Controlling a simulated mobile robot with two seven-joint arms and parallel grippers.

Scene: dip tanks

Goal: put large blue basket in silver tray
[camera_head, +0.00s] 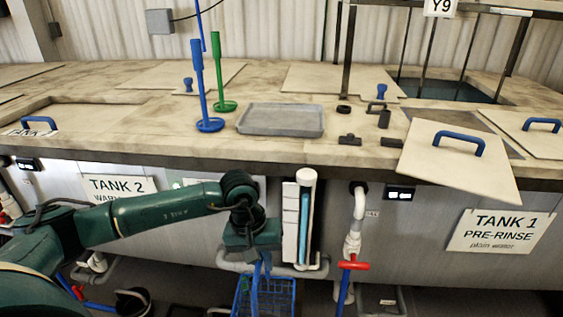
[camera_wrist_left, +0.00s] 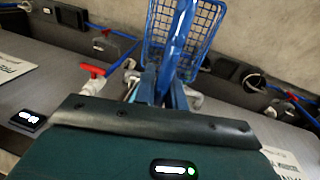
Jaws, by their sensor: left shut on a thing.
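The large blue basket (camera_head: 266,298) hangs below my left gripper (camera_head: 262,256), in front of the tank bench and lower than its top. Its bottom is cut off by the picture edge. In the left wrist view the blue mesh basket (camera_wrist_left: 190,35) shows beyond the fingers, with its upright blue handle between them. My left gripper (camera_wrist_left: 165,92) is shut on the basket's handle. The silver tray (camera_head: 281,120) lies flat and empty on the bench top, above and behind the gripper in the head view. My right gripper is not in view.
Blue (camera_head: 202,90) and green (camera_head: 219,75) upright tools stand left of the tray. Small dark fittings (camera_head: 350,140) lie right of it. A tilted lid (camera_head: 458,168) overhangs the bench edge. A white pipe with a red valve (camera_head: 353,265) stands right of the basket.

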